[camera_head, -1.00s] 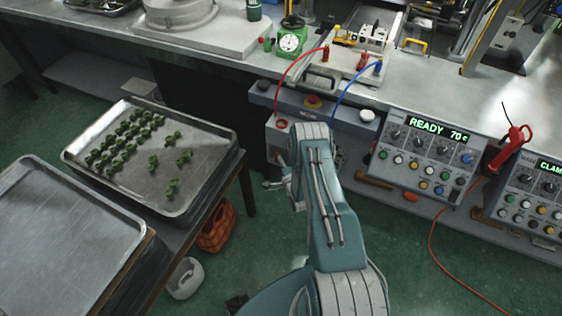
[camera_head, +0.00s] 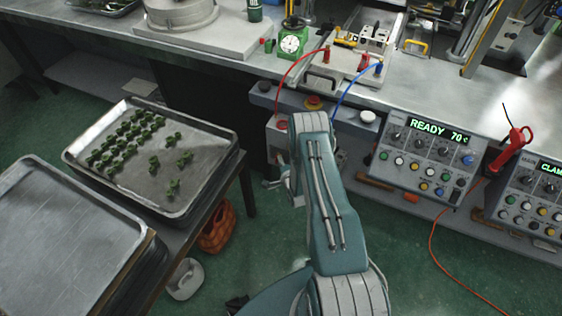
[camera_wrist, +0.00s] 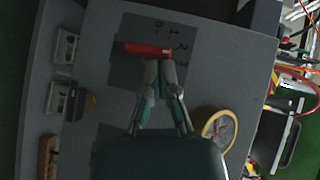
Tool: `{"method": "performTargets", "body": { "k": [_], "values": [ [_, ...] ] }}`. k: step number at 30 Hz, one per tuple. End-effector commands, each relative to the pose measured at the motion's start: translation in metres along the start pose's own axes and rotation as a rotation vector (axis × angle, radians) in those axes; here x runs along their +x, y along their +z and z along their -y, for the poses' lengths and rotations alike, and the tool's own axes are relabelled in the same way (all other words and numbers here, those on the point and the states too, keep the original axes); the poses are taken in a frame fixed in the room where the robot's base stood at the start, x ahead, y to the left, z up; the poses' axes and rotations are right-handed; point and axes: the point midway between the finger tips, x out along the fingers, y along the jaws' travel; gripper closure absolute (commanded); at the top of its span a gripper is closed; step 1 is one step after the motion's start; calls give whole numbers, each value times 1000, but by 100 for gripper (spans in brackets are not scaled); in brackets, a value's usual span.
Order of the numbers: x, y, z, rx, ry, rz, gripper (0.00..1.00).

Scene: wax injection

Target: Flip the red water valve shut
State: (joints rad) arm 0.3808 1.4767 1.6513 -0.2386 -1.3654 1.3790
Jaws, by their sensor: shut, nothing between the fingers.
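In the head view my arm hides most of the gripper, and I cannot make out the handle there.
A yellow-rimmed round gauge (camera_wrist: 218,128) sits right of the gripper in the wrist view. In the head view, a control panel (camera_head: 425,155) stands to the right of my arm. A metal tray (camera_head: 150,195) of green pieces is at left. Red and blue hoses cross the bench edge.

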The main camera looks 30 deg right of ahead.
Motion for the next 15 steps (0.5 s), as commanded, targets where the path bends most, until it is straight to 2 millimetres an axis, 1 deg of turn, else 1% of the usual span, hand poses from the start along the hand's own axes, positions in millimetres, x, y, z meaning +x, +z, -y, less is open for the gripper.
{"method": "performTargets", "body": {
  "k": [3,15],
  "values": [
    [1,1,4,-45,40,2,100],
    [4,4,10,-205,201,2,100]
  ]
}}
